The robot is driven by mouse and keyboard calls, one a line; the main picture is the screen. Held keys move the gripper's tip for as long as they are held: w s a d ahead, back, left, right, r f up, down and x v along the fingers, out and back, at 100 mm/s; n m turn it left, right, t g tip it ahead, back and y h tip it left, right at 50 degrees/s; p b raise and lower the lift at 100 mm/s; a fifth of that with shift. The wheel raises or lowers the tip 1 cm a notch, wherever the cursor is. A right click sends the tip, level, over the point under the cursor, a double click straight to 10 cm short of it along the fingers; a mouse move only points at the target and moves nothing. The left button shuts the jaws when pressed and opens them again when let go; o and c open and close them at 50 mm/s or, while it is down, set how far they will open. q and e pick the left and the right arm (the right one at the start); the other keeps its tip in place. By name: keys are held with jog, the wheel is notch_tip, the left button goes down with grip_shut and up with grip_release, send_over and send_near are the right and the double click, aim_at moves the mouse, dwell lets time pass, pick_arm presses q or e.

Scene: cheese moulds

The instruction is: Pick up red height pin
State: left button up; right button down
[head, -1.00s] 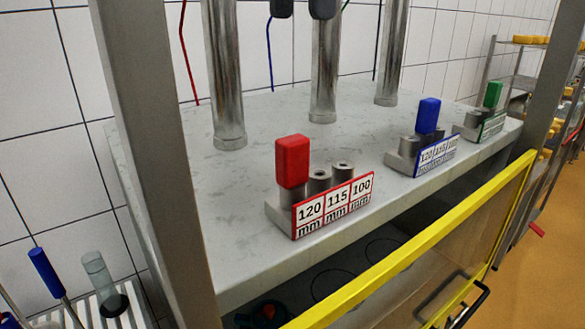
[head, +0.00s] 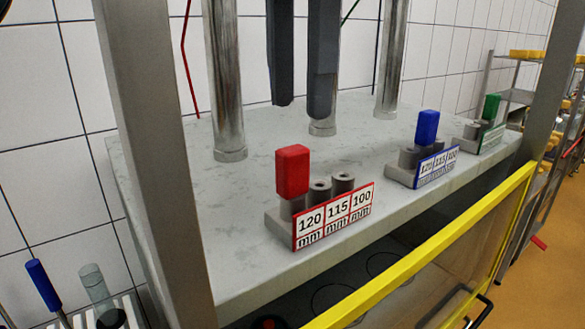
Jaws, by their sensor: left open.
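The red height pin (head: 292,171) stands upright in the leftmost socket of a metal holder (head: 283,227), above the 120 mm mark of its red-framed label. The two sockets to its right, at 115 and 100, hold no pin. My left gripper (head: 299,108) hangs from the top of the head view, its two dark fingers pointing down and apart with nothing between them. It is above and behind the red pin, not touching it. My right gripper is not in view.
A blue pin (head: 427,127) and a green pin (head: 491,107) stand in similar holders to the right. Metal columns (head: 224,80) rise from the pale slab (head: 180,155). A steel post (head: 150,150) stands at left, and a yellow-framed guard (head: 420,245) runs along the front.

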aim_at(291, 148)
pick_arm(q)
jog(key=shift+f+p, duration=0.4)
jog(key=shift+f, duration=1.6)
jog(key=shift+f, duration=0.1)
jog(key=shift+s+a+f+p, duration=0.1)
jog(key=shift+a+f+p, duration=0.05)
jog(key=shift+f+p, duration=0.35)
jog(key=shift+s+a+f+p, duration=0.1)
jog(key=shift+a+f+p, duration=0.05)
jog(key=shift+f+p, duration=0.3)
jog(key=shift+a+f+p, duration=0.1)
jog(key=shift+f+p, duration=0.35)
jog(key=shift+f, duration=1.1)
grip_shut()
